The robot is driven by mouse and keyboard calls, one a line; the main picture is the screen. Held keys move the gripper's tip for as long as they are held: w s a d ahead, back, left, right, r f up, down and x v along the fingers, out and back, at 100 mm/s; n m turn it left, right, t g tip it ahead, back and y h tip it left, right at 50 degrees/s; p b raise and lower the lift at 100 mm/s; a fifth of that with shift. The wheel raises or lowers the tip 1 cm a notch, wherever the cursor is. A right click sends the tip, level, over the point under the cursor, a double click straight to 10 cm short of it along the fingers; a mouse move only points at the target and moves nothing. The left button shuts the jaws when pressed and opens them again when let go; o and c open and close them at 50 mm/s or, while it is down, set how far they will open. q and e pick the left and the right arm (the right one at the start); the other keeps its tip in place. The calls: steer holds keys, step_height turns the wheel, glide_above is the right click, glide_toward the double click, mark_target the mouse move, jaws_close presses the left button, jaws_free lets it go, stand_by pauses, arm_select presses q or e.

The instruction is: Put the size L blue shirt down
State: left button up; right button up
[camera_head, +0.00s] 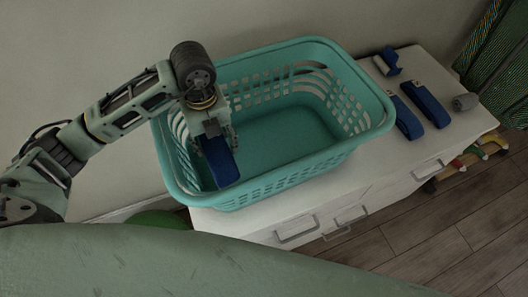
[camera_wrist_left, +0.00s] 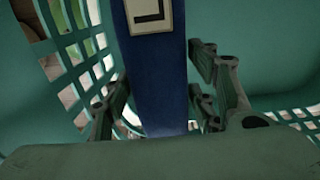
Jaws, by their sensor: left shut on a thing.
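The blue shirt (camera_head: 219,160) is a folded dark blue bundle with a pale label. The label shows an L-shaped mark in the left wrist view, where the shirt (camera_wrist_left: 157,80) runs down between the fingers. My left gripper (camera_head: 213,137) is shut on the shirt, inside the left end of the teal laundry basket (camera_head: 382,112). The shirt hangs in the basket; I cannot tell whether its lower end touches the basket floor. In the left wrist view the fingers (camera_wrist_left: 162,100) stand on both sides of the shirt. My right gripper is not in view.
The basket stands on a white cabinet (camera_head: 462,128) with drawer handles. Two blue folded items (camera_head: 426,104) (camera_head: 403,118), a smaller blue and white item (camera_head: 387,62) and a grey roll (camera_head: 465,102) lie to its right. The basket's middle and right floor is empty.

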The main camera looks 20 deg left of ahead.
arm_select(q)
steer(key=shift+f, duration=0.3)
steer(key=shift+s+f, duration=0.1)
steer(key=shift+f, duration=0.1)
step_height(320, 180, down, 8)
steer(key=shift+f+p, duration=0.15)
steer(key=shift+p, duration=0.95)
steer(key=shift+f, duration=0.55)
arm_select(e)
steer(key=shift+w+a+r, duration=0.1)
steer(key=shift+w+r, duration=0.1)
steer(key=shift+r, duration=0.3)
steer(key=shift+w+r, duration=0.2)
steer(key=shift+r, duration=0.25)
arm_select(q)
steer(key=shift+f, duration=0.1)
steer(key=o, duration=1.3)
steer(key=shift+c, duration=0.2)
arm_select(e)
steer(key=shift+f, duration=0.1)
